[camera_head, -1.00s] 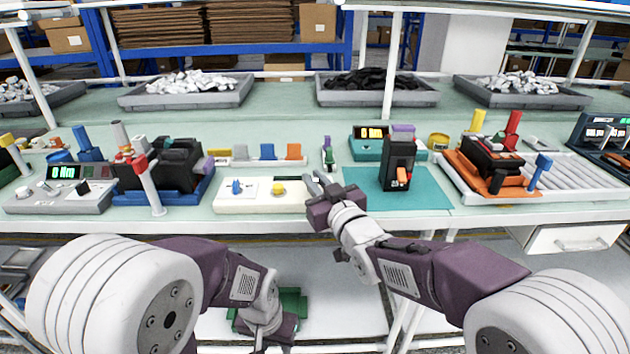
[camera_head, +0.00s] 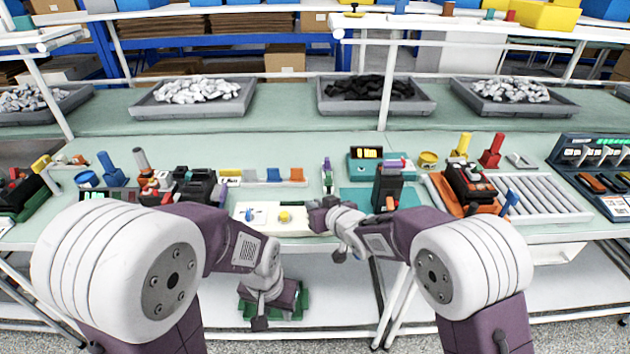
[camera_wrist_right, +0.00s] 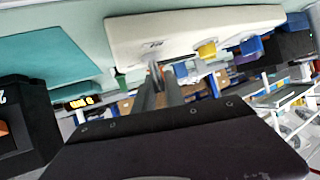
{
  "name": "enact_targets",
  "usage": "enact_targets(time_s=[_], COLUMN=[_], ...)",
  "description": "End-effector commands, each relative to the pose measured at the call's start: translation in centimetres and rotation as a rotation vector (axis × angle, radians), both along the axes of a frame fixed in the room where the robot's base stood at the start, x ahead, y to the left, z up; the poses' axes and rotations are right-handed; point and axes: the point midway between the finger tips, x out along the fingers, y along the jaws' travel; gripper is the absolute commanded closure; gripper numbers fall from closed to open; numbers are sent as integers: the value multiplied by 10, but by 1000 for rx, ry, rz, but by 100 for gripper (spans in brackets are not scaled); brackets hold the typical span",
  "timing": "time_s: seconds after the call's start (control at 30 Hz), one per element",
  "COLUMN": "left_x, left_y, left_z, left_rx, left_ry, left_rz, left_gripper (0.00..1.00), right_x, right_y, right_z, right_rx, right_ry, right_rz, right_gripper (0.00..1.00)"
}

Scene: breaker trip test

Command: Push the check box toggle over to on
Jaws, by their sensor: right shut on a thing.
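The check box is a low cream box (camera_head: 262,228) near the table's front edge, with a blue knob (camera_head: 249,215) and a yellow button (camera_head: 284,216) on top. It also shows in the right wrist view (camera_wrist_right: 185,27). My right gripper (camera_wrist_right: 157,75) is at the end of the box beside the yellow button, its two fingers close together on something small, seemingly the toggle, which they hide. In the head view my right gripper (camera_head: 316,206) hides that corner. My left gripper (camera_head: 268,308) hangs low in front of the table, away from the box; its fingers are unclear.
A black breaker (camera_head: 387,188) stands on the teal mat (camera_head: 358,198) just right of my right gripper. A black device on a blue base sits left of the box, partly behind my left arm. A green object (camera_head: 300,304) lies below my left gripper.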

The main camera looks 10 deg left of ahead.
Motion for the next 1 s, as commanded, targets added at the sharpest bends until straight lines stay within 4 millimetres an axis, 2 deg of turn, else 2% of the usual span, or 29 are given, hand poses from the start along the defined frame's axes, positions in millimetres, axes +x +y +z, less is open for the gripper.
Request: enact_targets(time_s=[0.03, 0.3, 0.5, 0.7, 0.83, 1.0], left_x=[0, 0, 0, 0, 0, 0], left_y=[0, 0, 0, 0, 0, 0], left_z=[35, 125, 185, 229, 246, 258], left_rx=[0, 0, 0, 0, 0, 0], left_ry=[0, 0, 0, 0, 0, 0], left_rz=[0, 0, 0, 0, 0, 0], left_gripper=[64, 64, 64, 64, 64, 64], right_x=[2, 7, 10, 12, 13, 14], right_y=[-1, 1, 1, 2, 3, 3], right_z=[17, 15, 12, 6, 3, -2], right_rx=[-12, -54, -78, -95, -102, -108], right_ry=[33, 179, 264, 327, 354, 374], right_rz=[-3, -2, -3, -3, -3, -3], right_gripper=[100, 100, 100, 100, 100, 100])
